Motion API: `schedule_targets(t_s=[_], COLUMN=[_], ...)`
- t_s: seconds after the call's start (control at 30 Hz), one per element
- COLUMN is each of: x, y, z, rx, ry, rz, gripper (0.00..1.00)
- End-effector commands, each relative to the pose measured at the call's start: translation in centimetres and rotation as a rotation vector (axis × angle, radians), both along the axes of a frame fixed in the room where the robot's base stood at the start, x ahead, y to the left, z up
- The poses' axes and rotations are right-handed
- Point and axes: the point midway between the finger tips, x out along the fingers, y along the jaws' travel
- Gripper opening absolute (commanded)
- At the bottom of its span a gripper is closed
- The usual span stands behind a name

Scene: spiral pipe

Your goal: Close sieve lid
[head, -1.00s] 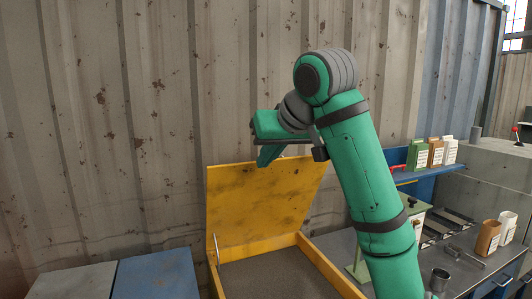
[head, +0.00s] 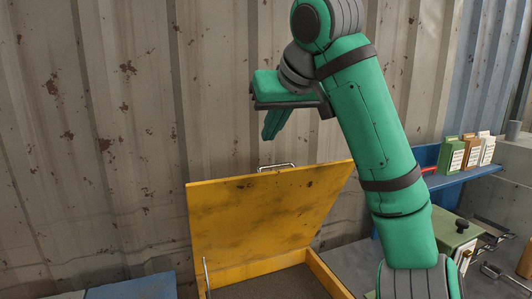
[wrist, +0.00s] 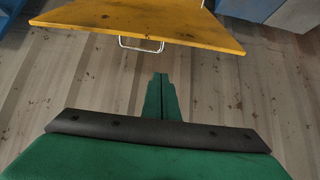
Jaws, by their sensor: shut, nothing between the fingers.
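The yellow sieve lid (head: 262,222) stands open, tilted up at the back of the yellow box. A metal handle (head: 276,167) sits on its top edge. In the head view my green gripper (head: 268,136) is above and slightly left of the handle, apart from it, fingers angled down. In the wrist view the lid (wrist: 150,18) lies across the top with its handle (wrist: 142,45) just beyond my fingertips (wrist: 160,76). The fingers are together and empty. The box's inside (head: 262,286) shows a dark grey surface, cut off at the bottom.
A ribbed, rusty metal wall (head: 100,120) stands close behind the lid. A blue cabinet top (head: 135,288) lies at the left. A grey workbench and a blue shelf (head: 470,178) with small cartons (head: 452,155) are at the right.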

Motion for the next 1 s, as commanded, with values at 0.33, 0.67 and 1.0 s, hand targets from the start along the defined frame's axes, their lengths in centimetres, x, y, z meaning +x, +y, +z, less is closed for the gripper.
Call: schedule_targets(t_s=[0.33,0.67,1.0], x=[2.8,6.6,3.4], y=[1.0,2.6,1.8], z=[-3.1,-7.4,-8.7], rx=[0.001,-0.001,-0.002], ry=[0.002,0.001,-0.001], rz=[-0.003,-0.002,0.006], gripper=[0.0,0.0,0.0])
